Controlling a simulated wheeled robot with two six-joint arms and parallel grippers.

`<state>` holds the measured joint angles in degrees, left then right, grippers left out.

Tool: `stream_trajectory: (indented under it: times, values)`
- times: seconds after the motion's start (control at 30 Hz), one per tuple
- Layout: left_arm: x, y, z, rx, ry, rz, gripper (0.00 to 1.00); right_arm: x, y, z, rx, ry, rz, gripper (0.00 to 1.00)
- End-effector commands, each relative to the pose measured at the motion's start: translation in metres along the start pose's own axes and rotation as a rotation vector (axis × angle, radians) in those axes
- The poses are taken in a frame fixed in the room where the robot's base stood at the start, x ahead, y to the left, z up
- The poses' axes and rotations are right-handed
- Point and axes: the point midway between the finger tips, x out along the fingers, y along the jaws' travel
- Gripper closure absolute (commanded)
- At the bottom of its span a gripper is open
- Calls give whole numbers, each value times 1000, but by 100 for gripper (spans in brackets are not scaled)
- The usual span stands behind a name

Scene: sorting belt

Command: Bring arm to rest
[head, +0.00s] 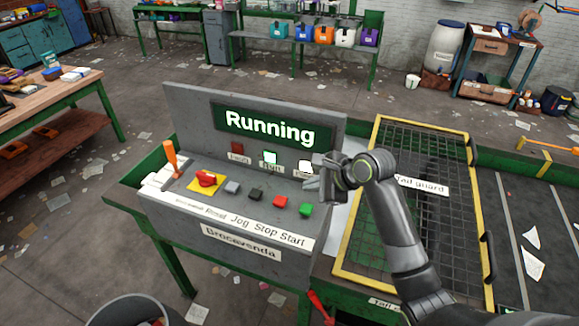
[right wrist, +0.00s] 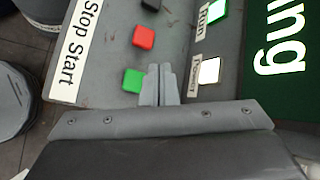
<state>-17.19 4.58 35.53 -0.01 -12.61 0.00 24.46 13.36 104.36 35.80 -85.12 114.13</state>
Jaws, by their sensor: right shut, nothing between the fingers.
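My right gripper (head: 313,182) is over the right side of a grey control console (head: 180,110), near its lit white lamp (head: 305,166). In the right wrist view its fingers (right wrist: 160,86) are together with nothing between them, close beside the green Start button (right wrist: 133,80); I cannot tell whether they touch it. The red Stop button (head: 280,201) and green Start button (head: 305,209) also show in the head view. The console's screen (head: 270,125) reads "Running", and the Run lamp (head: 269,157) is lit. My left gripper is not in view.
Right of the console is a yellow-framed mesh guard (head: 375,150), partly behind my right arm, with a dark belt (head: 530,215) beyond. An orange lever (head: 170,158) and red knob (head: 206,179) stand on the console's left. A wooden bench (head: 70,88) is at left; a grey bin (head: 105,315) is in front.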

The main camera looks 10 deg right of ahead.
Motion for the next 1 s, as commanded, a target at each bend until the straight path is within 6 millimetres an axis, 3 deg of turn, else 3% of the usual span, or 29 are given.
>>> stream_trajectory:
  times: [0.17,0.27,0.57,0.8,1.0]
  values:
    - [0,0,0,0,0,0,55,0,4,-3,-16,7,2,100]
    - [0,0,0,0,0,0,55,0,21,-15,-88,33,10,100]
    - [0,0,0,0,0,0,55,-20,127,-80,-587,197,111,100]
    - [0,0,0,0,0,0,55,-61,212,-120,-1017,301,281,100]
    - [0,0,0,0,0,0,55,-104,270,-141,-1334,340,460,100]
